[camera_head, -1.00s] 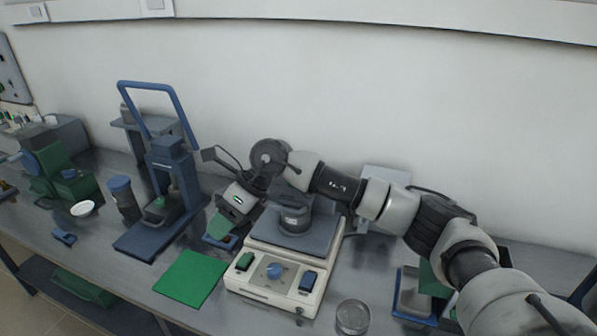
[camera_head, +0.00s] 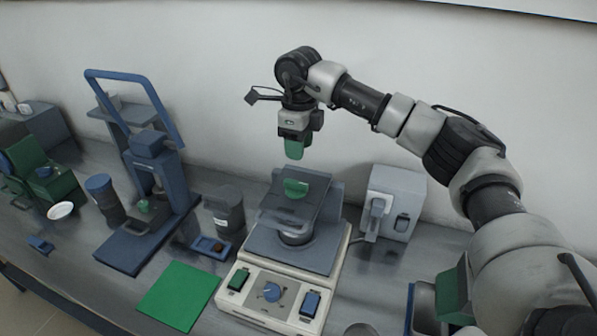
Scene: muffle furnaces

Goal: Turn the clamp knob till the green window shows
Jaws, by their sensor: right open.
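The clamp knob looks to be the green knob (camera_head: 296,188) on top of the dark clamp plate (camera_head: 318,207) in the head view. The plate sits over a dark round jar (camera_head: 293,238) on the grey platform of a cream machine (camera_head: 243,306). My right gripper (camera_head: 295,149) has green fingertips, points down and is open. It hangs above the green knob in the picture, apart from it and holding nothing. I cannot make out a green window on the clamp. My left gripper is not in view.
The machine's front has a blue dial (camera_head: 272,292), a green switch (camera_head: 239,279) and a blue switch (camera_head: 310,304). A blue press (camera_head: 157,150) and a dark jar (camera_head: 226,212) stand left. A green mat (camera_head: 179,296) lies front left. A grey box (camera_head: 396,203) stands right.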

